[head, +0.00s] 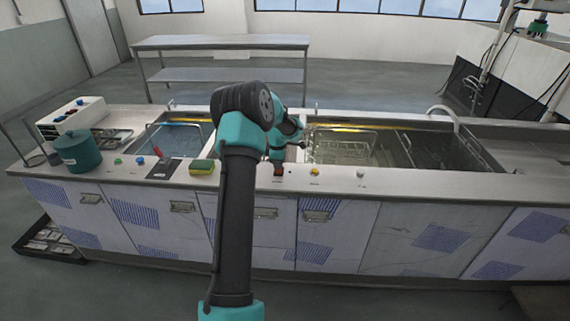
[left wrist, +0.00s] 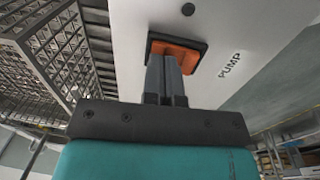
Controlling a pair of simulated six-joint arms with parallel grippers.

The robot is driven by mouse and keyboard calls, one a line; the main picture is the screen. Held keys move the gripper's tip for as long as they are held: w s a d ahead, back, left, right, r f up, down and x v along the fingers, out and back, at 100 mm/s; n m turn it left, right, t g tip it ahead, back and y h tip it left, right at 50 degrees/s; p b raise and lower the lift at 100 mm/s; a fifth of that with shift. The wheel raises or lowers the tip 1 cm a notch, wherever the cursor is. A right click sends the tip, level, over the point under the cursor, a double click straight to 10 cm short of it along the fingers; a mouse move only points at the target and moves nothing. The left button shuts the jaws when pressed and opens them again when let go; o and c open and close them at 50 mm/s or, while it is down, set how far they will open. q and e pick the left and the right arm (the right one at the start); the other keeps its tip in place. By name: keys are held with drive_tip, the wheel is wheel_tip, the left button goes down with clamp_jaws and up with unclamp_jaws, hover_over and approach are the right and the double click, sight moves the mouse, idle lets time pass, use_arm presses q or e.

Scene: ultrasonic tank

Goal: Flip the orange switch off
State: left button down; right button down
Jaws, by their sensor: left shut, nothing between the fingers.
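The orange switch (left wrist: 190,55) sits in a dark frame on a pale panel, beside the printed word PUMP, in the left wrist view. In the head view a small reddish-brown block (head: 278,170) shows at the counter's front edge, under my left gripper. My left gripper (left wrist: 172,62) is shut and empty. Its fingertips are right at the orange switch and cover part of its face; I cannot tell whether they touch it. The tilt of the switch is unclear. My right gripper is not in view.
A yellow and green sponge (head: 202,167), a teal pot (head: 77,152) and a red-handled tool (head: 158,160) are left along the counter (head: 420,181). Open tanks with wire baskets (head: 342,148) lie behind. A yellow knob (head: 315,172) is just right of the left gripper.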

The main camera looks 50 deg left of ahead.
use_arm(q)
drive_tip(key=shift+d+f, duration=0.15)
drive_tip(key=shift+f, duration=0.05)
drive_tip(key=shift+s+d, duration=0.1)
drive_tip(key=shift+s, duration=0.05)
drive_tip(key=shift+s+d+r, duration=0.2)
drive_tip(key=shift+s+d, duration=0.15)
drive_tip(key=shift+d, duration=0.1)
drive_tip(key=shift+r, duration=0.15)
wheel_tip(320, 180, up, 14)
drive_tip(key=s+d, duration=0.1)
idle(0.6)
drive_tip(key=shift+d+f, duration=0.1)
drive_tip(key=shift+f, duration=0.1)
